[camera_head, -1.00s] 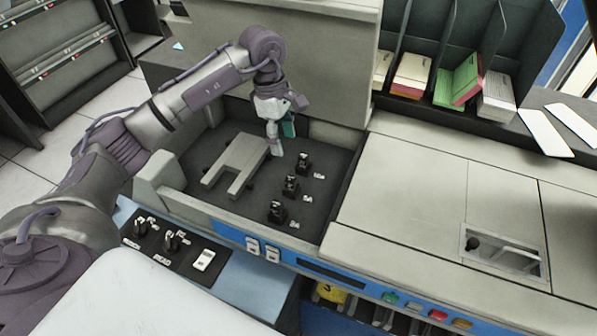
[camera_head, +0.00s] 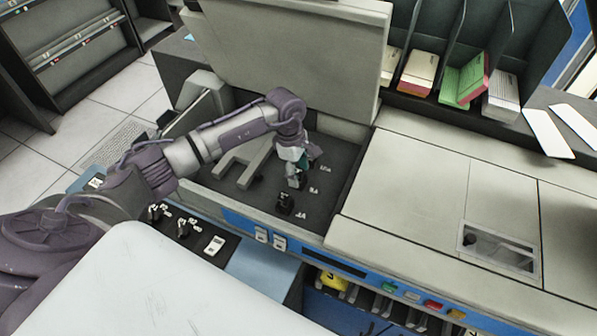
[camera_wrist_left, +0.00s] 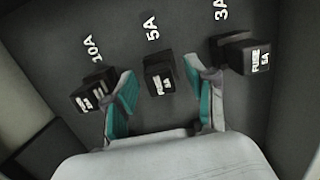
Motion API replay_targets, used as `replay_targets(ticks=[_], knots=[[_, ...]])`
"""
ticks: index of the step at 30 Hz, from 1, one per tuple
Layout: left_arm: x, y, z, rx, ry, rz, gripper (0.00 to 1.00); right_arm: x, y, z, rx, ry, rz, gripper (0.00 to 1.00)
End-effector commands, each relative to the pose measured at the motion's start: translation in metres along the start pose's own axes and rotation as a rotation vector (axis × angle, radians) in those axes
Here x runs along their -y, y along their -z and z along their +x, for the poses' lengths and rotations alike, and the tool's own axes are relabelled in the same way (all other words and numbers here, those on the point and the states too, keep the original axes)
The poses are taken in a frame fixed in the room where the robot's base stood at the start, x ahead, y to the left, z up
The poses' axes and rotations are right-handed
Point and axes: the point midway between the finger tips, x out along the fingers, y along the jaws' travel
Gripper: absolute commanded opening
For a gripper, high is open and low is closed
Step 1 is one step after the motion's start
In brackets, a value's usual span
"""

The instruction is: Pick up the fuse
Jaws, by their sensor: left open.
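Three small black fuses stand in a row in the dark recessed bay of the machine. In the left wrist view they are the 10A fuse (camera_wrist_left: 95,92) at left, the 5A fuse (camera_wrist_left: 158,75) in the middle and the 3A fuse (camera_wrist_left: 240,54) at right. My left gripper (camera_wrist_left: 160,80) is open, with its teal-padded fingers on either side of the 5A fuse, apart from it. In the head view my left gripper (camera_head: 297,180) points down over the row and hides the farther fuses; the 3A fuse (camera_head: 285,203) shows in front. My right gripper is not in view.
A pale forked bracket (camera_head: 240,165) lies left of the fuses. The raised cover panel (camera_head: 290,50) stands behind the bay. A blue strip with switches (camera_head: 270,238) edges the front. A flat pale cabinet top (camera_head: 420,195) lies to the right, with card racks (camera_head: 455,45) behind.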

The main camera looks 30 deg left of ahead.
Motion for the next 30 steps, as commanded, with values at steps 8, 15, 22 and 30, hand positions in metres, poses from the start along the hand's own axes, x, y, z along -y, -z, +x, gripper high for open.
replay_targets(ticks=[8, 15, 22, 30], knots=[[0.0000, 0.0000, 0.0046, 0.000, 0.000, 0.000, 0.56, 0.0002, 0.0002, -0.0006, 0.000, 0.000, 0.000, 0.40], [0.0000, 0.0001, 0.0042, 0.000, 0.000, 0.000, 0.16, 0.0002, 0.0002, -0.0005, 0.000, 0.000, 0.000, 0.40], [-0.0001, 0.0000, 0.0040, 0.000, 0.000, 0.000, 0.00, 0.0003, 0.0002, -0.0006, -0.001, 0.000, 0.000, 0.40], [-0.0008, -0.0007, -0.0031, 0.000, -0.003, 0.002, 0.00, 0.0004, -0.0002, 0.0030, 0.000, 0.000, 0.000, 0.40]])
